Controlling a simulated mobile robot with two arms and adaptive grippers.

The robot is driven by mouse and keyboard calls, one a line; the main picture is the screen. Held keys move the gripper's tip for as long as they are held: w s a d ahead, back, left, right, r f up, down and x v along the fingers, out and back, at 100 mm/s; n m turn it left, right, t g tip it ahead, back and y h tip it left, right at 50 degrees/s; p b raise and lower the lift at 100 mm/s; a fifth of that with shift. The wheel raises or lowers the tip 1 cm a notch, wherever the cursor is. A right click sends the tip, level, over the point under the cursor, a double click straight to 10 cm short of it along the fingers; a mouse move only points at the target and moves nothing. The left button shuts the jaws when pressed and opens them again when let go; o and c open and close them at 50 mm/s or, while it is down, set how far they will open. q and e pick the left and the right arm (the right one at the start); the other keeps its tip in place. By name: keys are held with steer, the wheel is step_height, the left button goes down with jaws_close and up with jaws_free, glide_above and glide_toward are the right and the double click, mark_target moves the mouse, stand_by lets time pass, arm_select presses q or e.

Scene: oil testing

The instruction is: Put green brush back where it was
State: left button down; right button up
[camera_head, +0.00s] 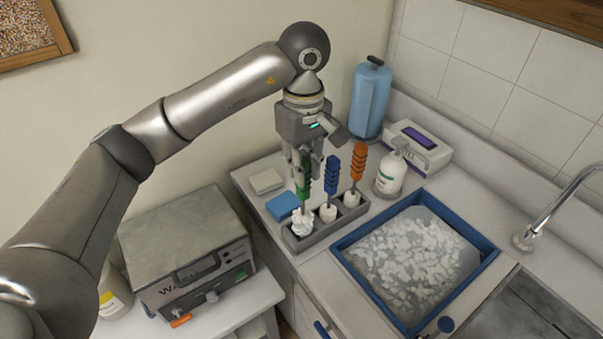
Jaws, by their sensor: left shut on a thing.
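The green brush (305,184) is upright at the left end of a grey holder (307,244), its green handle between the fingers of my left gripper (304,168). My left gripper points down and is shut on the handle. The white bristle head (301,222) is at the left compartment; I cannot tell whether it rests on the bottom. A blue brush (331,178) and an orange brush (358,164) stand upright in the holder to the right. My right gripper is not in view.
A blue-rimmed basin (482,258) with white foam lies right of the holder. A white bottle (390,175), a blue jug (370,98) and a white box (428,156) stand behind. Blue and white sponges (283,206) lie left. A metal appliance (185,245) is at lower left.

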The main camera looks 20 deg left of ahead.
mark_target(303, 199)
arm_select(q)
steer(key=shift+w+a+f+p, duration=0.1)
steer(key=shift+f+p, duration=0.4)
steer(key=shift+f, duration=0.1)
steer(key=shift+w+a+f+p, duration=0.1)
steer(key=shift+f+p, duration=0.35)
steer(key=shift+f, duration=0.85)
steer(key=shift+f, duration=0.15)
steer(key=c, duration=1.3)
jaws_free()
